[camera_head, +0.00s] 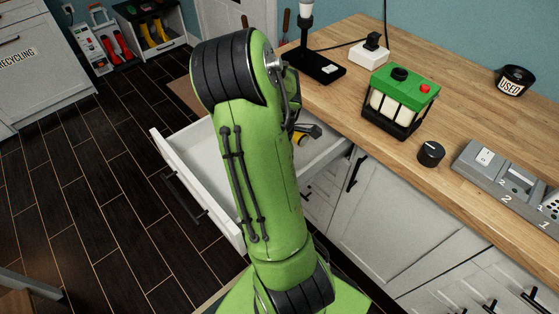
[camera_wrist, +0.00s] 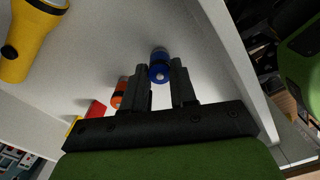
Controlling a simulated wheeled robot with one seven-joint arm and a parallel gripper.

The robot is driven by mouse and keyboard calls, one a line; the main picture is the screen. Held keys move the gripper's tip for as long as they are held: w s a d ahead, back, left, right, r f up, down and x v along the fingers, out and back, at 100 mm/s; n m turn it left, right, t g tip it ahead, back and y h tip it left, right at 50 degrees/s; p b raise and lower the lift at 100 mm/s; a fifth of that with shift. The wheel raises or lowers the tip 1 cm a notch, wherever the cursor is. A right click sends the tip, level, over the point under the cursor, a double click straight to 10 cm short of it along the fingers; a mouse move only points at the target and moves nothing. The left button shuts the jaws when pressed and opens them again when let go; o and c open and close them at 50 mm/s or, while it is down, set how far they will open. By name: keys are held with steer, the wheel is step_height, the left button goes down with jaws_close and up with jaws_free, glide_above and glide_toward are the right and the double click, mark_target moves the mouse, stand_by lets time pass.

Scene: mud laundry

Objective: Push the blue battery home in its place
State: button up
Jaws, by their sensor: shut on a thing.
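The blue battery (camera_wrist: 159,66) is between my gripper's fingertips in the wrist view, with a pale round end showing. My gripper (camera_wrist: 161,76) is shut on it, over the pale inside of the open white drawer. I cannot tell whether the battery touches the drawer floor. In the head view my green arm hides the gripper and battery. A grey unit (camera_head: 500,176) with a switch and the numbers 2 and 1 stands on the wooden counter at the right. No battery place shows near the battery in the wrist view.
In the drawer (camera_head: 173,147) lie a yellow flashlight (camera_wrist: 32,40), an orange battery (camera_wrist: 119,95), a red piece (camera_wrist: 96,109) and a yellow piece (camera_wrist: 76,125). The drawer wall (camera_wrist: 238,62) is close on the right. A green-topped device (camera_head: 400,92), black knob (camera_head: 431,153) and USED tub (camera_head: 515,80) stand on the counter.

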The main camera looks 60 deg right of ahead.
steer(key=shift+r+p, duration=2.35)
steer(key=shift+r, duration=0.7)
